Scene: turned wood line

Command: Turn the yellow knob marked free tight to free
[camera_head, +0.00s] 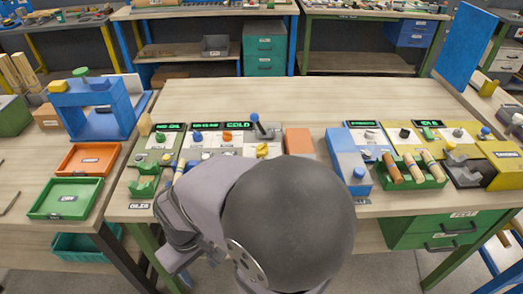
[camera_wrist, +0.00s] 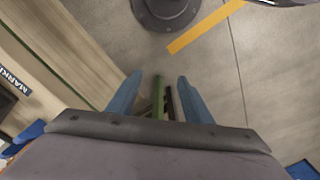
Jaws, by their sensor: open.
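A yellow knob (camera_head: 262,151) sits on the control panel behind my arm in the head view, just right of the middle of the left row of controls. Its marking is too small to read, so I cannot confirm it says free tight. My arm covers part of the panel in front of it. My gripper (camera_wrist: 158,98) shows in the wrist view as two blue fingers spread apart with nothing held between them. It points down past the bench edge toward the floor, away from the knob.
Green-lit displays (camera_head: 238,125) line the back of the panel. A blue-and-white unit (camera_head: 350,160) and a green rack of wooden handles (camera_head: 425,178) stand to the right. Orange (camera_head: 88,158) and green (camera_head: 66,198) trays lie left. The bench behind the panel is clear.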

